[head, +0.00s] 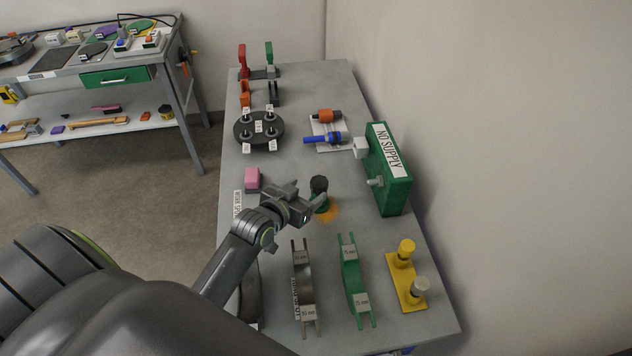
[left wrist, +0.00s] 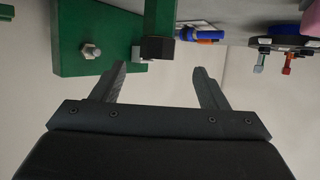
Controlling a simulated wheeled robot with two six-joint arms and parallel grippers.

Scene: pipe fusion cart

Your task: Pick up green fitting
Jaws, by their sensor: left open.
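The green fitting (head: 320,205) stands upright on the grey table, with a dark cap on top and an orange patch at its base. In the left wrist view the fitting (left wrist: 158,18) shows upside down, its black end between the lines of the two fingers and beyond their tips. My left gripper (head: 309,197) is open and empty, just left of the fitting in the head view. It partly hides the fitting's lower body. I cannot tell whether a finger touches it. My right gripper is not in view.
A green box marked NO SUPPLY (head: 388,178) stands to the right by the wall. A pink block (head: 252,178) lies to the left. A metal cradle (head: 303,282), a green cradle (head: 352,278) and a yellow stand (head: 404,285) are nearer. A black disc (head: 259,143) with pegs is farther back.

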